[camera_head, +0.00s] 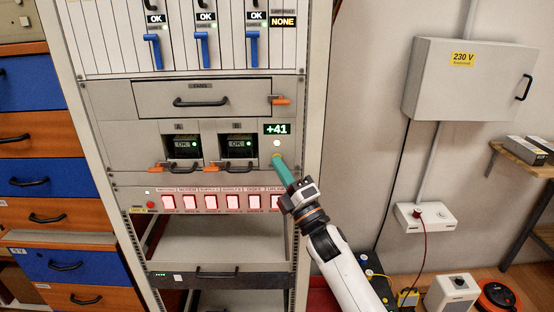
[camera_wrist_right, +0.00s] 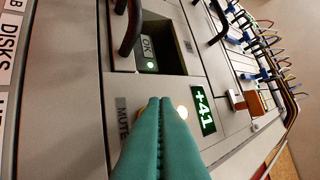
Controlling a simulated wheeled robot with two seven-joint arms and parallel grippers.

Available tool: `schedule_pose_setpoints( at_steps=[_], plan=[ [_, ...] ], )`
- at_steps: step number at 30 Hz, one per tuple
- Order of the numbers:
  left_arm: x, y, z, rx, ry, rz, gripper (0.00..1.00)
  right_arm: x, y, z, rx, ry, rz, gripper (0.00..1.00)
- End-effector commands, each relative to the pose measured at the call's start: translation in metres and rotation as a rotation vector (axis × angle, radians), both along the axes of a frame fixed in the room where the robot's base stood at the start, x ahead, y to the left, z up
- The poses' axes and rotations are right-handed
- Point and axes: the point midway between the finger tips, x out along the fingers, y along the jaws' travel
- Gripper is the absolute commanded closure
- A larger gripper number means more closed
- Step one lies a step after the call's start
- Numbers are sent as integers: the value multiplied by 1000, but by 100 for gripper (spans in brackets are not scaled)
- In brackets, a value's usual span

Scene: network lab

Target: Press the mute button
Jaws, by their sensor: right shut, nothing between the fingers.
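My right gripper (camera_head: 279,160) has green fingers, closed together and empty, and its tips are at the right side of the rack panel, below the "+41" display (camera_head: 277,129). In the right wrist view the fingertips (camera_wrist_right: 162,101) lie over the spot beside the "MUTE" label (camera_wrist_right: 122,117). A small yellow edge of the mute button (camera_wrist_right: 143,107) shows beside the fingers; the rest is hidden behind them. I cannot tell whether the tips touch it. A lit white lamp (camera_head: 277,143) is just above the tips. My left gripper is not in view.
Two bays marked OK, A (camera_head: 183,147) and B (camera_head: 237,146), are left of the display. A row of lit switches (camera_head: 232,202) runs below. A drawer with a black handle (camera_head: 200,102) is above. A 230 V box (camera_head: 430,85) hangs on the right wall.

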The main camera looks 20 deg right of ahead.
Motion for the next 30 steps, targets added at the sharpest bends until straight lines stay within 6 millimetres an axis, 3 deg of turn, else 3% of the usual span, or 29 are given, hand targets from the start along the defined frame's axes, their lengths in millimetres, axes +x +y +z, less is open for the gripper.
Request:
schedule_pose_setpoints(
  at_steps=[23, 30],
  plan=[
    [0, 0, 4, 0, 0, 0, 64, -16, 4, 0, 1, 0, 0, 100],
    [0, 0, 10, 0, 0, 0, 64, -36, 10, 0, 1, 1, 0, 100]
  ],
)
